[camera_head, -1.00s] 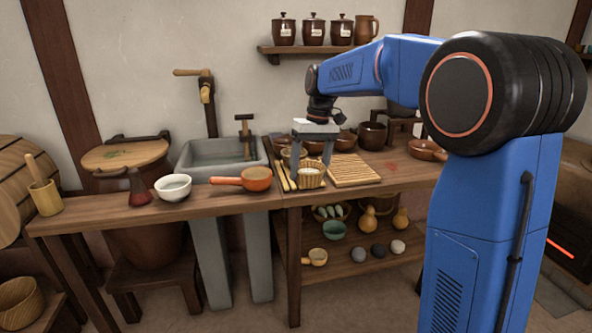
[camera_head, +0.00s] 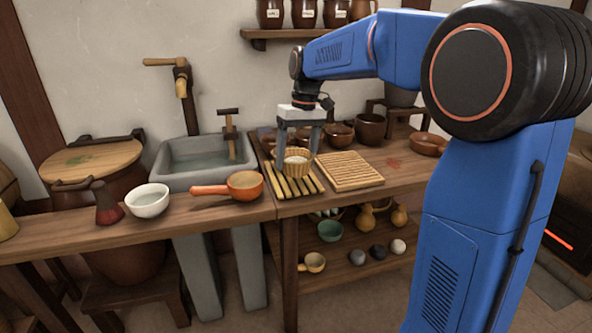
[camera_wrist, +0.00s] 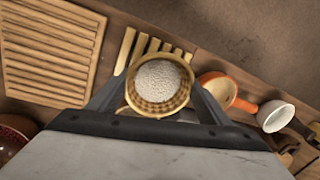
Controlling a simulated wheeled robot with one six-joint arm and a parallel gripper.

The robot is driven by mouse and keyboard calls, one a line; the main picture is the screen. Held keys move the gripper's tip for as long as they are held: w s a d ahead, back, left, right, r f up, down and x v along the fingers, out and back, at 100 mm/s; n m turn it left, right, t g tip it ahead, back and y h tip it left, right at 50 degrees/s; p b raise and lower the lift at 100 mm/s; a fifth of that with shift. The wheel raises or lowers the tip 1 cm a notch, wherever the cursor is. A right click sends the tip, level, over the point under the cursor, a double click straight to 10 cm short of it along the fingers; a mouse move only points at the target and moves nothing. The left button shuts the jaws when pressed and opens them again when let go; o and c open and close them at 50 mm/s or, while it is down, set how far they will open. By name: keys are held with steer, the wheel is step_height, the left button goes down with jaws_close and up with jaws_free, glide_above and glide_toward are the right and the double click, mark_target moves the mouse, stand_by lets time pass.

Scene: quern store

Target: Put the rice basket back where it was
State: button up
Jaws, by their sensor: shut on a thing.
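The rice basket (camera_head: 297,170) is a small woven basket filled with white rice. My gripper (camera_head: 298,159) is shut on it, with one finger on each side. In the wrist view the basket (camera_wrist: 158,108) sits upright between the fingers, with its round mouth and the rice showing. In the head view it appears over the back part of a dark rack with pale slats (camera_head: 290,188). The slats (camera_wrist: 127,50) also show beside it in the wrist view. I cannot tell whether the basket's bottom touches the rack.
A slatted wooden board (camera_head: 349,170) lies just right of the rack. An orange-handled pan (camera_head: 243,186) and a white bowl (camera_head: 148,201) stand to the left. Brown pots (camera_head: 340,135) stand behind. A stone sink (camera_head: 205,168) is set at the back left.

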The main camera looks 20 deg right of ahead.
steer(key=shift+f, duration=1.9)
steer(key=shift+f, duration=0.15)
steer(key=o, duration=1.2)
